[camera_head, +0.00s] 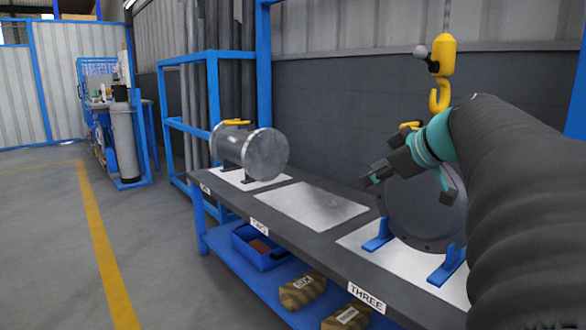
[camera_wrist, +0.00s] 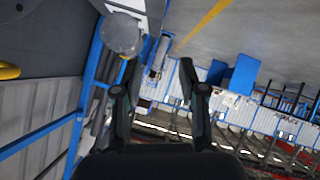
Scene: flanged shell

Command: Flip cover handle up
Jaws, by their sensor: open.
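A large grey round cover (camera_head: 425,215) stands upright on blue supports (camera_head: 445,265) at the right of the bench. A yellow handle (camera_head: 411,125) shows at its top, partly hidden behind my gripper. My gripper (camera_head: 384,172) is in front of the cover and hides part of it. In the wrist view its two dark fingers (camera_wrist: 157,78) are apart with nothing between them. A grey flanged shell (camera_head: 250,150) lies on its side at the bench's far end, with a yellow handle (camera_head: 237,122) on top. The shell also shows in the wrist view (camera_wrist: 122,36).
A yellow hook (camera_head: 440,95) hangs above the cover, close to my arm. The bench (camera_head: 300,185) has a bare middle plate (camera_head: 310,205). A blue bin (camera_head: 258,248) and striped boxes (camera_head: 302,288) sit on the lower shelf. Floor at left is clear.

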